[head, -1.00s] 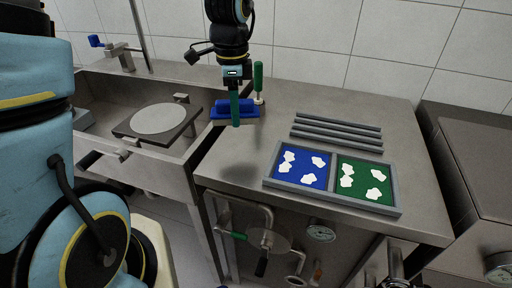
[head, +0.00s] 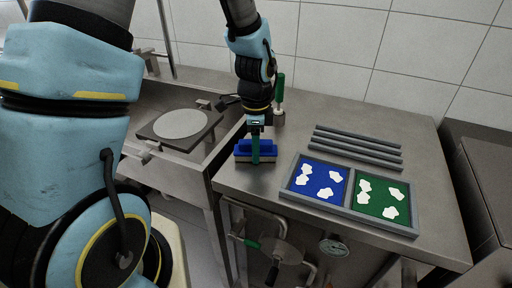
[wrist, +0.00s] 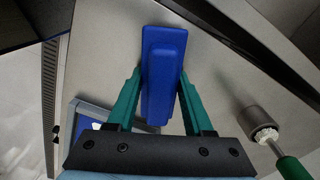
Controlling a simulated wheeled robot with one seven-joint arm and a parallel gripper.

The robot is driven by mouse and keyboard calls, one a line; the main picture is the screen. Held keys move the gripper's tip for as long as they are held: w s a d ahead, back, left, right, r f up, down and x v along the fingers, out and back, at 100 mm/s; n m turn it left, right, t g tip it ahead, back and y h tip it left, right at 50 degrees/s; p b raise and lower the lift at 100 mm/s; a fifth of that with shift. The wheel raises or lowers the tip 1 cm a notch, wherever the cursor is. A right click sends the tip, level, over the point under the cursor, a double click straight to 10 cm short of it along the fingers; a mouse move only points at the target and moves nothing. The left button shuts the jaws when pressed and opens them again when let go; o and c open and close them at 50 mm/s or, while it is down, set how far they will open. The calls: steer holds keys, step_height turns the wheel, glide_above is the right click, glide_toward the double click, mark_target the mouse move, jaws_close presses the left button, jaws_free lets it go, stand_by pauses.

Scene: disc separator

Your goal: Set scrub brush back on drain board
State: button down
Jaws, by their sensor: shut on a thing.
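The brush is low over the board, close to the surface. I cannot tell whether its underside touches. Its bristles are hidden.
A green-handled brush (head: 281,85) stands in a metal holder behind my gripper. Grey bars (head: 358,147) and a two-part tray (head: 350,205) with blue and green compartments holding white pieces lie to the right. The sink with a round disc (head: 180,123) is left.

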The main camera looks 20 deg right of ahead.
steer(key=shift+c, duration=1.5)
jaws_free()
steer(key=shift+f, duration=0.1)
step_height(320, 180, up, 12)
steer(key=shift+r+b, duration=0.2)
steer(key=shift+b, duration=0.4)
steer(key=w+a+f+n+t, duration=0.1)
steer(key=a+f+n, duration=0.2)
steer(key=a+n, duration=1.8)
steer(key=a, duration=0.4)
steer(key=shift+w+a+t, duration=0.15)
steer(key=shift+a+t, duration=0.05)
steer(key=shift+t, duration=0.1)
steer(key=shift+f, duration=0.1)
